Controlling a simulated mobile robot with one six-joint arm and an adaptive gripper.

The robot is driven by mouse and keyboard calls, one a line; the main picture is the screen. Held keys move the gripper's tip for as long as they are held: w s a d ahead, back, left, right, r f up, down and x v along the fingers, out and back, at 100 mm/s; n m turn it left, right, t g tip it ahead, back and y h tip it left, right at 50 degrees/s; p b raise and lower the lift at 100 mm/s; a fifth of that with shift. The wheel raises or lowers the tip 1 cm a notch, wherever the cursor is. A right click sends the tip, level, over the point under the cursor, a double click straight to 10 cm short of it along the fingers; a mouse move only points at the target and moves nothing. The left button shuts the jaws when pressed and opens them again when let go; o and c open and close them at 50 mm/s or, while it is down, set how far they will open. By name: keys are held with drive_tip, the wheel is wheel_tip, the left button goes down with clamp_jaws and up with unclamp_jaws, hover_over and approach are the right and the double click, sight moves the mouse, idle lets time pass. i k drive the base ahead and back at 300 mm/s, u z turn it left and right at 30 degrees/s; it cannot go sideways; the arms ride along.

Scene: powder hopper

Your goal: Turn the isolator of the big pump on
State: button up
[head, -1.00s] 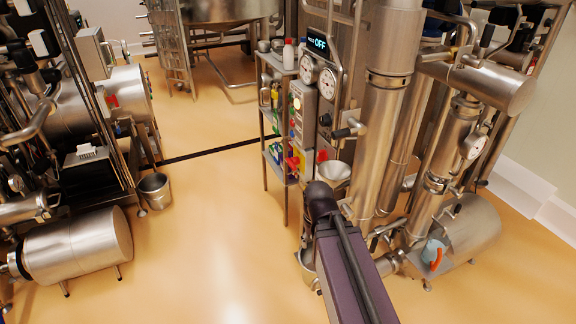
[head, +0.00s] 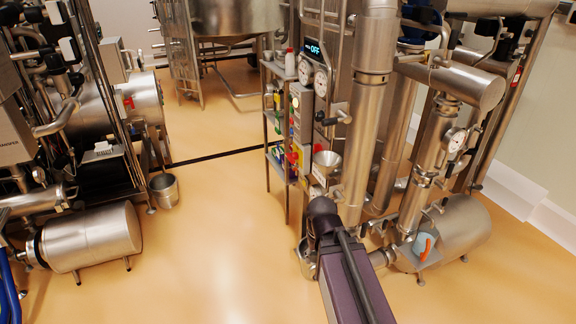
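The isolator cannot be picked out for certain. A small red part (head: 128,103) shows on the large steel cylinder at the left. A red-and-yellow part (head: 293,157) shows low on the panel side of the middle machine. A steel motor-like cylinder (head: 92,237) lies on the floor at the left, and a larger one (head: 462,232) at the right; I cannot tell which is the big pump. A small display (head: 312,49) on the middle machine reads OFF. My dark purple arm reaches up from the bottom, but my gripper is not visible.
A narrow shelf rack (head: 279,130) with bottles stands beside a grey button panel (head: 301,112). An orange handle on a pale blue part (head: 425,246) is at the lower right. A steel bucket (head: 164,190) stands at the left. The floor (head: 215,225) between the machines is clear.

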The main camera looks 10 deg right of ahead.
sight(292, 157)
drive_tip(key=k, duration=0.1)
drive_tip(key=u, duration=0.2)
drive_tip(key=i, duration=1.25)
drive_tip(key=z, duration=0.3)
